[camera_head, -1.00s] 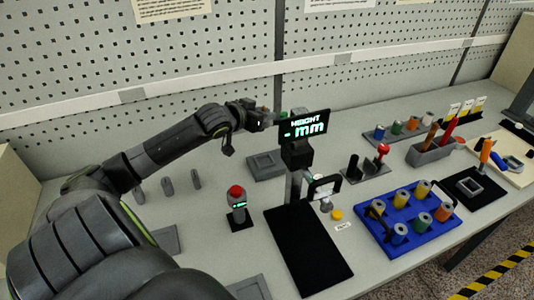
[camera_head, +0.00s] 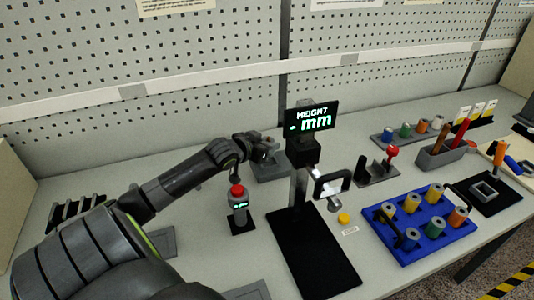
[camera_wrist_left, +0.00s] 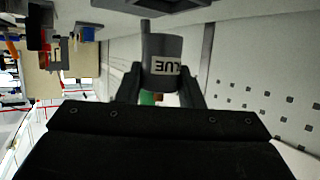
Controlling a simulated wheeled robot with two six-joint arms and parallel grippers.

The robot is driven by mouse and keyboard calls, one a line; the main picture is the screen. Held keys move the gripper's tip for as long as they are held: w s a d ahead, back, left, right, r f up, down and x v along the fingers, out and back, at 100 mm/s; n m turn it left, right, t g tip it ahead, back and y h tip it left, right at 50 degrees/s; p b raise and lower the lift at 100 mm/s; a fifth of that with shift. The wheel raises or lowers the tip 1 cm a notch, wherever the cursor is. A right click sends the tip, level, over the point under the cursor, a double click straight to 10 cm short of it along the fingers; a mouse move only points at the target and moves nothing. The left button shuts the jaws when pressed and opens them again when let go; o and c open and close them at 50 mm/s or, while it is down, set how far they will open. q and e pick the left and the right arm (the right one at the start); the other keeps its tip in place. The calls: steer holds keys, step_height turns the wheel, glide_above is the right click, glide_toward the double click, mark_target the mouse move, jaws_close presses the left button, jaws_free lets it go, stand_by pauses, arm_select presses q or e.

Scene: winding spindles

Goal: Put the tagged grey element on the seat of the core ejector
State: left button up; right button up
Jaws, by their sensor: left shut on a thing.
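The tagged grey element (camera_wrist_left: 162,50) is a grey cylinder with a white label, on which the letters "LUE" show in the left wrist view. My left gripper (camera_wrist_left: 160,88) is shut on it, one finger on each side. In the head view the left gripper (camera_head: 264,150) is over or near a grey square tray, left of the height display; the element is hard to make out there. What looks like the core ejector (camera_head: 376,170), a grey base with a dark post and a red-knobbed lever, stands right of the display. My right gripper is not in view.
The height gauge (camera_head: 300,150) with its black mat (camera_head: 312,255) stands between the gripper and the ejector. A red-topped device (camera_head: 238,208) is below the gripper. A blue tray (camera_head: 430,243) of spools, a spool rack (camera_head: 385,140) and a tool holder (camera_head: 440,157) are to the right.

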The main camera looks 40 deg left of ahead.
arm_select(q)
step_height(320, 180, down, 4)
steer(key=shift+r, duration=0.15)
steer(key=o, duration=1)
steer(key=shift+c, duration=0.2)
